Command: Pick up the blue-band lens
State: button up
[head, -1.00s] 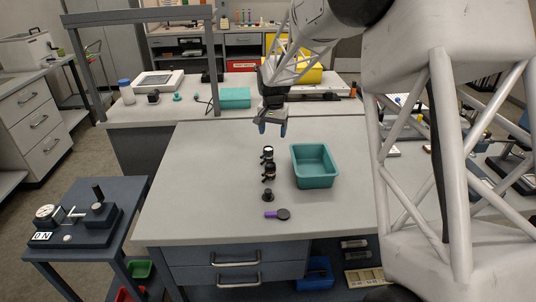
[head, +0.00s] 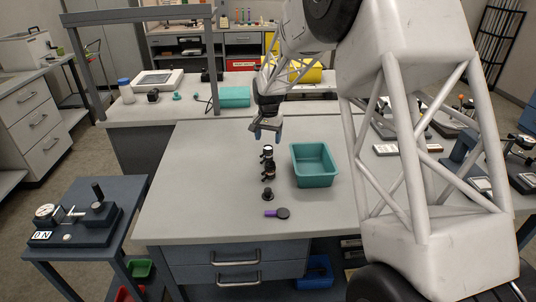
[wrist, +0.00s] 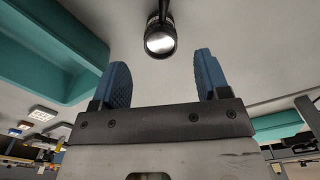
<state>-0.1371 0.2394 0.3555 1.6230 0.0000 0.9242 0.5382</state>
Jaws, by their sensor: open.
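My gripper (head: 266,136) is open and empty above the table, just behind the row of small black items. A black lens with a pale top (head: 267,151) stands nearest to it. A second black lens (head: 268,171) stands close in front of that one. No blue band can be made out on either, so I cannot tell which is the blue-band lens. In the wrist view, one black lens with a bright glass face (wrist: 160,38) shows beyond and between my two blue fingertips (wrist: 160,78), apart from both.
A teal bin (head: 314,180) stands right of the lenses. In front of them are a short black piece (head: 267,195) and a round black item with a purple handle (head: 283,213). The grey table (head: 195,190) is clear to the left.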

aim_at(268, 147)
jog(key=shift+f, duration=0.25)
jog(key=shift+f, duration=2.65)
jog(key=c, duration=1)
jog(key=shift+r, duration=0.1)
jog(key=shift+r, duration=4.95)
